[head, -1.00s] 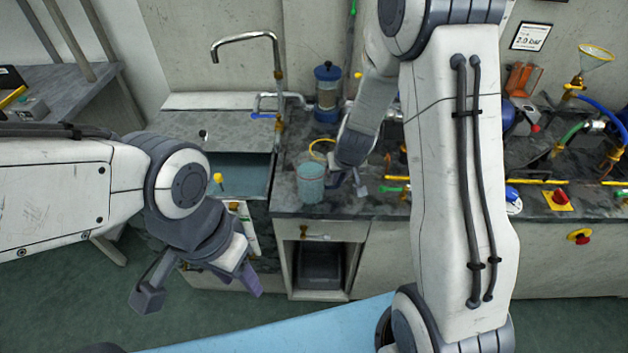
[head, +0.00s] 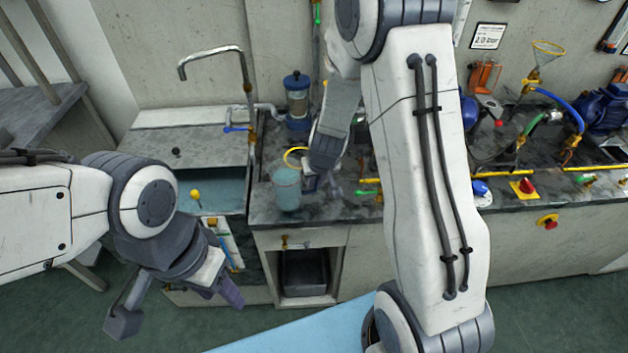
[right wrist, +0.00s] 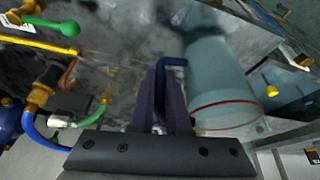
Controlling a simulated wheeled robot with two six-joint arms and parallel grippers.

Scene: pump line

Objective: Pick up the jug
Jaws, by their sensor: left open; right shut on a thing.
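The jug (head: 287,190) is a translucent teal vessel at the front edge of the counter, beside the sink, in the head view. In the right wrist view the jug (right wrist: 222,85) is large and close, with a red line around it and a blue handle (right wrist: 172,62). My right gripper (head: 323,182) is just right of the jug; in the right wrist view its fingers are shut on the handle. I cannot tell whether the jug's base touches the counter. My left gripper (head: 178,305) is open and empty, low in front of the sink cabinet.
The sink (head: 215,190) with a tall tap (head: 245,75) lies left of the jug. A yellow ring (head: 295,150) and a blue-topped cylinder (head: 298,98) stand behind it. Pipes, hoses and a red-knobbed valve (head: 526,186) crowd the counter to the right.

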